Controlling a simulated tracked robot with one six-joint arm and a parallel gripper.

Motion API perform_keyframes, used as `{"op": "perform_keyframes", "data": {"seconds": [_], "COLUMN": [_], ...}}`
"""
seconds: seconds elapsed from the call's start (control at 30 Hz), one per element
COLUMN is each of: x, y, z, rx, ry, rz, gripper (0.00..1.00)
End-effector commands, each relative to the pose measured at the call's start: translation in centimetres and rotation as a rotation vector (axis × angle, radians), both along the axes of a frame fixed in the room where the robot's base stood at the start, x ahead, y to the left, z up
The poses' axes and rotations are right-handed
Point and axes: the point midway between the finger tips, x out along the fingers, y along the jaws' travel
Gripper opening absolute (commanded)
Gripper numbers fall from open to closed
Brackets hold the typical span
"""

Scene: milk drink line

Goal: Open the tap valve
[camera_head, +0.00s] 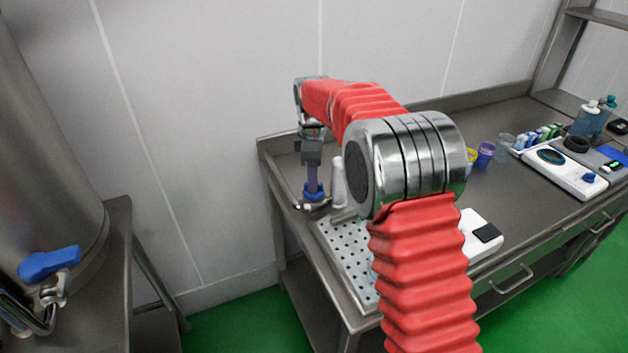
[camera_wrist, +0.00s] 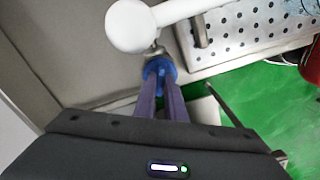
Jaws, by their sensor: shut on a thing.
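The tap valve has a blue handle (camera_head: 314,194) on a metal fitting at the left end of the steel bench, beside a perforated drain tray (camera_head: 348,252). My gripper (camera_head: 313,186) points down, with its purple fingers shut on the blue handle. In the wrist view the fingertips (camera_wrist: 160,82) meet the blue handle (camera_wrist: 157,66), and the fingers hide part of it. A white rounded post (camera_head: 338,180) stands just right of the handle; its round white end (camera_wrist: 130,25) shows in the wrist view. The handle's exact turn angle is hard to tell.
Another blue-handled valve (camera_head: 48,263) sits by a large steel tank (camera_head: 45,150) at the left. A white device (camera_head: 483,237), coloured cups (camera_head: 485,153) and a white scale (camera_head: 562,172) stand farther right on the bench. My arm hides part of the tray.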

Motion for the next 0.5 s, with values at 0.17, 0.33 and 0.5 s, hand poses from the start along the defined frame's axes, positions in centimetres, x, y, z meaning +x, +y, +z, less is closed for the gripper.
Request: {"op": "perform_keyframes", "data": {"seconds": [0.17, 0.33, 0.5], "x": [0.31, 0.35, 0.38], "y": [-0.51, -0.52, -0.52], "z": [0.15, 0.17, 0.19], "rx": [-0.006, -0.006, -0.007], "ry": [-0.009, -0.009, -0.010], "rz": [0.117, 0.191, 0.224], "gripper": [0.00, 0.00, 0.00]}}
